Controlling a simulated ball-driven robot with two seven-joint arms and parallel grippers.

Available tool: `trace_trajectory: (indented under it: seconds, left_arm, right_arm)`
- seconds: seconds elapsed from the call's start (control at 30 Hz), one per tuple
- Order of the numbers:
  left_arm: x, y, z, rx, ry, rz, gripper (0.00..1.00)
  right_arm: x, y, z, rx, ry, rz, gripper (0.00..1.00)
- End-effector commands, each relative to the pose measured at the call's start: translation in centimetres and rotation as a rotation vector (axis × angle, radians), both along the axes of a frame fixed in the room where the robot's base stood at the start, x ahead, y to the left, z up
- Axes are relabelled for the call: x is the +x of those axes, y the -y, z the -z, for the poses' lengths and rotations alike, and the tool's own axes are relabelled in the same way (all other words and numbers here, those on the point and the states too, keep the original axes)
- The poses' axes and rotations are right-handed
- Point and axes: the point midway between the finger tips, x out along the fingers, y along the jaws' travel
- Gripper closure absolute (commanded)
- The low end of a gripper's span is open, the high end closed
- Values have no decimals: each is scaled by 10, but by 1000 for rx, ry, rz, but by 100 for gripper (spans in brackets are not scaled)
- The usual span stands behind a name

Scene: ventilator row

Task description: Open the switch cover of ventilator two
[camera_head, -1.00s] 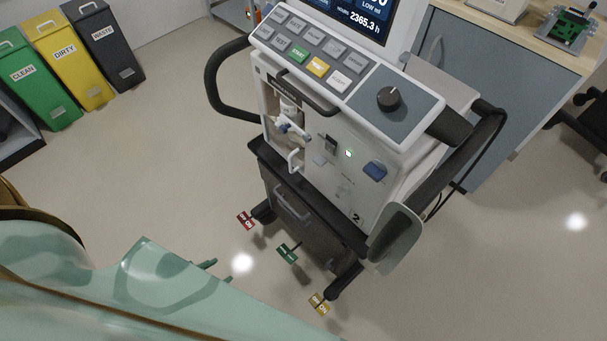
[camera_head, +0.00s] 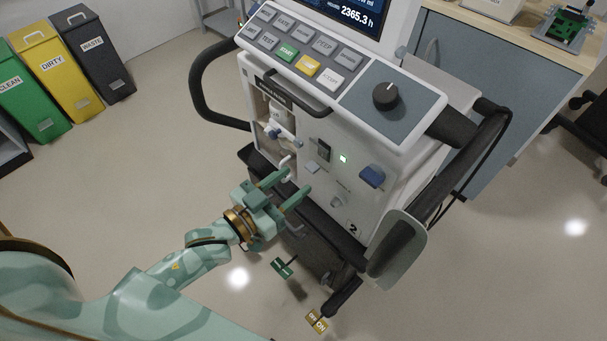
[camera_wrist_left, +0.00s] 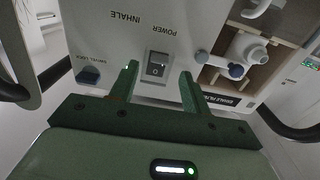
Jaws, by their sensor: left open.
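Ventilator two (camera_head: 352,204) stands upright, with a "2" low on its white front. Its dark power switch (camera_head: 323,149) is on that front; the wrist view shows the switch (camera_wrist_left: 158,66) in a grey frame beside an upside-down "POWER" label. I cannot tell its cover apart from the frame, or whether the cover is open or shut. My left gripper (camera_head: 297,182) is open and empty, just in front of the panel and below the switch in the head view. In the wrist view its fingers (camera_wrist_left: 158,84) lie either side of the switch, apart from it. My right gripper is not in view.
A blue knob (camera_head: 372,176), a green light (camera_head: 343,159) and a recess with a white valve (camera_head: 281,133) surround the switch. A dark side handle (camera_head: 205,88) juts out left. Coloured pedals (camera_head: 282,267) stand by the base.

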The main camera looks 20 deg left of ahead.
Motion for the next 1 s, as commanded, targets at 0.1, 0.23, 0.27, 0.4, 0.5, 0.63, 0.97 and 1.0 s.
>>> trace_trajectory:
  seconds: [0.1, 0.23, 0.27, 0.4, 0.5, 0.63, 0.97, 1.0]
  left_arm:
    - [20, 8, 2, 0, 0, 0, 53]
    - [31, 13, 1, 0, -1, 0, 53]
    - [33, 14, 1, 1, -1, 0, 53]
    - [36, 15, 0, 2, -1, 0, 53]
    - [36, 15, 0, 2, -1, 0, 53]
    - [35, 15, 0, 1, -1, 0, 67]
    - [35, 15, -2, 3, -5, 0, 98]
    - [35, 15, -3, 6, -9, 0, 98]
  right_arm:
    - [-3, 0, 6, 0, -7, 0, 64]
    - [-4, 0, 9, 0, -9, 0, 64]
    - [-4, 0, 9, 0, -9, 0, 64]
    - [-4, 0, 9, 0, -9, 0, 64]
    - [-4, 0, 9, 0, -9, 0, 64]
    - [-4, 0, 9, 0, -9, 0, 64]
    - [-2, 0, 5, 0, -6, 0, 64]
    - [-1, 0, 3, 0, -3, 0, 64]
